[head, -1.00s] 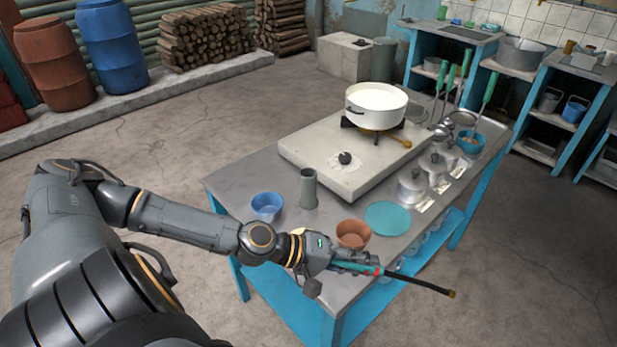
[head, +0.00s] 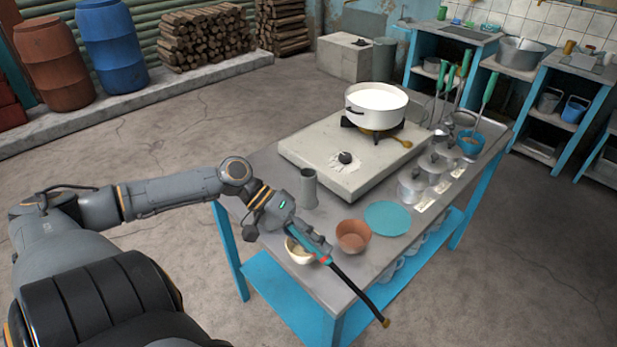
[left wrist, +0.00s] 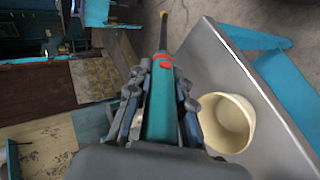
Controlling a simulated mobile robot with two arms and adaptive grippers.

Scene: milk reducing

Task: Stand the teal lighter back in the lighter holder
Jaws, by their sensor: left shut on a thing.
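The teal lighter (head: 356,289) is in my left gripper (head: 313,245). It has a red band and a long black nozzle that points down to the right, past the table's front edge in the head view. In the left wrist view the lighter's teal body (left wrist: 160,112) lies between the closed fingers. The lighter holder, a grey upright cylinder (head: 309,188), stands on the table in front of the stove, apart from the lighter. Its top opening shows dark. My left gripper is in front of it and lower in the head view. My right gripper is out of view.
A cream bowl (head: 299,252) is right by the left gripper, with a brown bowl (head: 352,236) and a teal disc (head: 387,218) to its right. A white pot (head: 376,105) sits on the stove (head: 318,150). Metal canisters (head: 411,188) line the table's right side.

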